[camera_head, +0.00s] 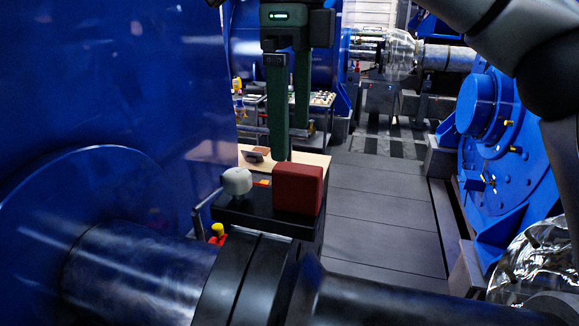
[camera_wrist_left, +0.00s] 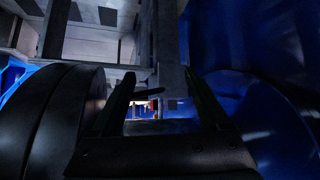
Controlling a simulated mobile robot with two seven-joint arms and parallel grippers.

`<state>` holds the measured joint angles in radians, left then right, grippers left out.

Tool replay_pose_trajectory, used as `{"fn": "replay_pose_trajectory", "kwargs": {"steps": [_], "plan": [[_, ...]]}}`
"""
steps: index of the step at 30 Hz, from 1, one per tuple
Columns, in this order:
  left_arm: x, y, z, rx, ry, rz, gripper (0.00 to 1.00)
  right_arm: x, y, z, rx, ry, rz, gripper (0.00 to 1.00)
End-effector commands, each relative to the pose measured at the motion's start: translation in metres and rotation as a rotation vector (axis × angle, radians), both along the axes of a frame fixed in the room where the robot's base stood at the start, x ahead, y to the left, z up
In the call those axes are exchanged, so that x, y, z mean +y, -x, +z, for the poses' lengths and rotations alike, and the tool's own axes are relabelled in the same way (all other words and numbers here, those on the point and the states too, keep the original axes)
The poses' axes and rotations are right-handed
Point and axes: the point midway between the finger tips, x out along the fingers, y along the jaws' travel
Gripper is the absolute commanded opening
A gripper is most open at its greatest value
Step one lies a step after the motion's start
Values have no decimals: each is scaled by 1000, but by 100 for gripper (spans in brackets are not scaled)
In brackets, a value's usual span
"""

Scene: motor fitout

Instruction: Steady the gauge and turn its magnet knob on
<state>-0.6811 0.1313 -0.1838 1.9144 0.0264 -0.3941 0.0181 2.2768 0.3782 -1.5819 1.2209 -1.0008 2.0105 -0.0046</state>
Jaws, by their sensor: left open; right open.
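A small red part with a yellow knob-like top (camera_head: 217,232) sits by the dark shaft coupling in the head view. A thin grey rod (camera_head: 205,203) stands beside it. These look like the gauge's base and post, but I cannot make out a dial or the knob's setting. My right gripper (camera_head: 291,140) hangs fingers down, open and empty, above and behind the red block, to the right of the rod. My left gripper (camera_wrist_left: 160,98) is open and empty in the left wrist view, with no gauge recognisable between its fingers. It does not show in the head view.
A red block (camera_head: 298,188) and a grey rounded piece (camera_head: 237,181) stand on a black stand (camera_head: 255,218). A large blue housing (camera_head: 110,90) fills the left. The shaft (camera_head: 400,297) crosses the front. Grey floor (camera_head: 385,205) is clear beyond.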

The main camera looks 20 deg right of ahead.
Motion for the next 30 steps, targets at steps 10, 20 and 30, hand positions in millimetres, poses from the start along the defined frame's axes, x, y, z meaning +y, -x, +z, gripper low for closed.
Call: {"fn": "replay_pose_trajectory", "kwargs": {"steps": [10,20,30], "plan": [[0,1,-20,4,-1,0,79,-1,0,-67,-2,-1,-3,100],[0,0,-19,2,0,0,79,0,0,-102,-3,-2,-3,100],[0,-1,-18,-3,0,-1,79,0,0,-105,-3,-2,-3,99]]}}
